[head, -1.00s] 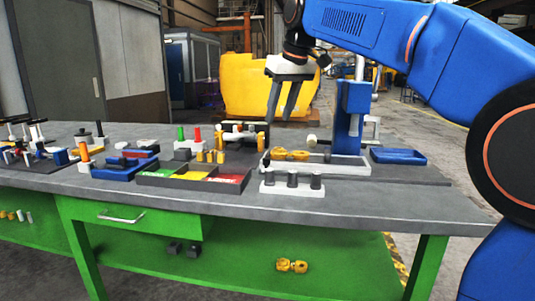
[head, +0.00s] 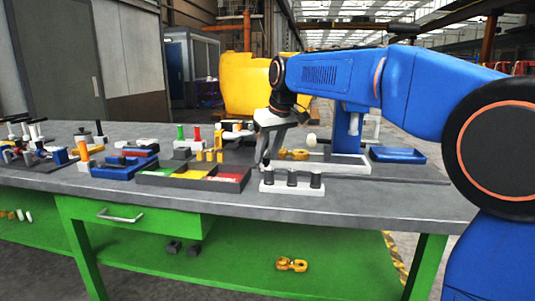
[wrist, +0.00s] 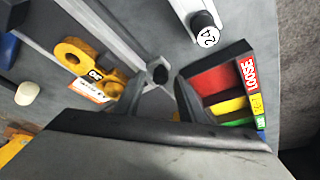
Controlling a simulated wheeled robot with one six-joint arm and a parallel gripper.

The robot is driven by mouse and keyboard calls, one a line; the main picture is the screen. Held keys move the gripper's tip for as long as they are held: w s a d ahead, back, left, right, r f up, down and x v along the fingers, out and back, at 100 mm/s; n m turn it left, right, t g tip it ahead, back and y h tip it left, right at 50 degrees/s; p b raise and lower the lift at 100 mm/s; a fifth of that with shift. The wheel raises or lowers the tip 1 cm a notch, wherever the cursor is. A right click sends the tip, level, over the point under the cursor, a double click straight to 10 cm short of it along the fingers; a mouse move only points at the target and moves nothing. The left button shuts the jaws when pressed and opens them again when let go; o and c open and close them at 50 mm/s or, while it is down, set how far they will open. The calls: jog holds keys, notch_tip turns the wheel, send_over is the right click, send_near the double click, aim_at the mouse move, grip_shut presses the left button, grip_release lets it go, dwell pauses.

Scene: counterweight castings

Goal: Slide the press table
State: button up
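The blue press (head: 345,140) stands at the right of the workbench on a long pale base (head: 345,167). A yellow casting (head: 293,154) lies on the press table; in the wrist view the casting (wrist: 90,65) shows dark lettering and a tag. A pale rail-like edge (wrist: 118,32) runs beside it to a dark round knob (wrist: 158,74). My gripper (head: 266,160) is low at the left end of the press base. In the wrist view my gripper (wrist: 158,88) is open, with the knob near and between its fingertips. I cannot tell whether they touch it.
A pale block with several dark pegs (head: 291,188) stands just in front of the press. A divided red, yellow and green tray (head: 195,179) is close on the left. A blue tray (head: 398,155) lies to the right.

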jog(key=shift+f, duration=0.15)
jog(key=shift+c, duration=0.6)
grip_shut()
jog(key=s+d, duration=0.2)
jog(key=d, duration=0.5)
jog(key=s+d, duration=0.2)
jog(key=d, duration=0.6)
jog(key=s+d, duration=0.2)
jog(key=d, duration=0.6)
jog(key=shift+s+d, duration=0.15)
jog(key=shift+d, duration=0.05)
jog(key=shift+o, duration=0.6)
grip_release()
jog(key=shift+d, duration=0.2)
